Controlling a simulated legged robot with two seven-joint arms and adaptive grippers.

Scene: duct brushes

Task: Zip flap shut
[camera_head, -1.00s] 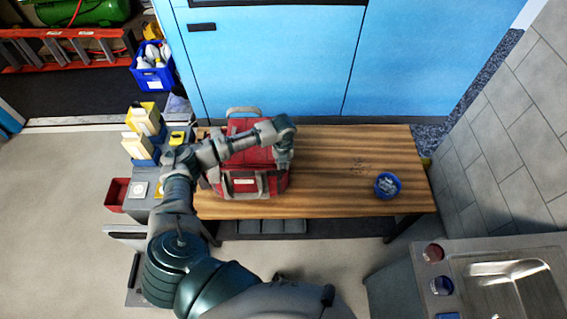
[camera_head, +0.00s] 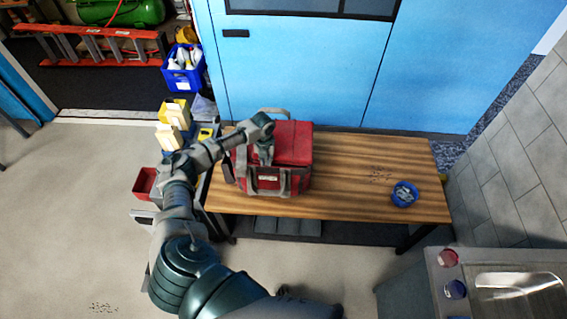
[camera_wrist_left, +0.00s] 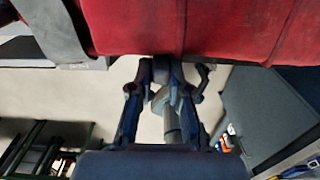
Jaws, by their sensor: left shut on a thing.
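The red bag (camera_head: 293,140) with grey straps sits on the left part of the wooden bench. Its red top panel shows to the right of my left gripper (camera_head: 265,156), which points down at the bag's top, left of its middle. In the left wrist view my left gripper (camera_wrist_left: 160,66) has its fingertips together at the edge of the red fabric (camera_wrist_left: 225,28). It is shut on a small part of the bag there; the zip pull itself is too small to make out. My left forearm and wrist hide the bag's left side. My right gripper is out of view.
The wooden bench (camera_head: 350,190) is clear right of the bag, except for a blue bowl (camera_head: 404,194) near its right end. Yellow bins (camera_head: 174,122) and a red bin (camera_head: 145,182) stand left. A sink (camera_head: 520,286) is at the lower right.

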